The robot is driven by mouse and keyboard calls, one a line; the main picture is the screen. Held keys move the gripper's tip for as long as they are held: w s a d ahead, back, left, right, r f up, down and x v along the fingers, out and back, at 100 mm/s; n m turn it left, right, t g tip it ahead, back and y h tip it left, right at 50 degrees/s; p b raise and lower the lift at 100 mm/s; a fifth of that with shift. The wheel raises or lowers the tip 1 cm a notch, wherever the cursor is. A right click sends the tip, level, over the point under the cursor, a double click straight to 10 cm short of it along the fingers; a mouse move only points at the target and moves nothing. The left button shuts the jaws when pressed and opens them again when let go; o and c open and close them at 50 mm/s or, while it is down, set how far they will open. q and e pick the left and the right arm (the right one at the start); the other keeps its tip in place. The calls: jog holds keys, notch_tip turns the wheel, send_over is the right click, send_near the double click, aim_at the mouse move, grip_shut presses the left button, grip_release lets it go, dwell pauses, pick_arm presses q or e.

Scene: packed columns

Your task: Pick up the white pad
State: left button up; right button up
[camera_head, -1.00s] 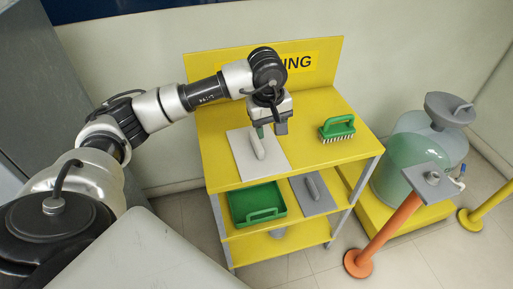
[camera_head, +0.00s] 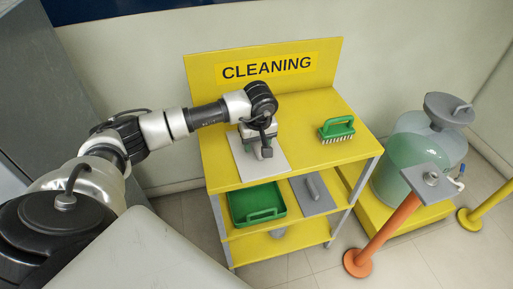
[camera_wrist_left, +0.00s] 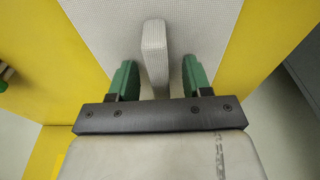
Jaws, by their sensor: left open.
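The white pad (camera_head: 273,170) lies flat on the top shelf of the yellow cleaning cart, its handle mostly hidden under my gripper in the head view. In the left wrist view the pad (camera_wrist_left: 205,30) fills the upper middle, and its upright pale handle (camera_wrist_left: 155,55) stands between my two green fingertips. My left gripper (camera_head: 261,154) is low over the pad. The left gripper (camera_wrist_left: 157,78) is open, with a finger on each side of the handle and a visible gap on both sides. My right gripper is not in view.
On the yellow cart (camera_head: 215,172), a green brush (camera_head: 336,129) sits right of the pad. A green tray (camera_head: 256,204) and a grey pad (camera_head: 322,204) are on the shelf below. A large bottle (camera_head: 407,165) and an orange post (camera_head: 388,236) stand to the right.

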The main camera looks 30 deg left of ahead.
pick_arm(q)
jog(key=shift+f, duration=0.1)
jog(key=shift+c, duration=0.2)
grip_shut()
jog(key=shift+r, duration=0.2)
jog(key=shift+r, duration=0.3)
jog(key=r, duration=0.2)
jog(key=d+r, duration=0.1)
jog(key=shift+s+r, duration=0.1)
jog(key=shift+r, duration=0.25)
jog(key=s+d+r, duration=0.2)
jog(key=d+r, duration=0.1)
jog(key=d, duration=0.2)
jog(key=s+d+r+b, duration=0.1)
jog(key=d+r, duration=0.2)
jog(key=d, duration=0.2)
jog(key=shift+s+r, duration=0.2)
jog(key=shift+s, duration=0.2)
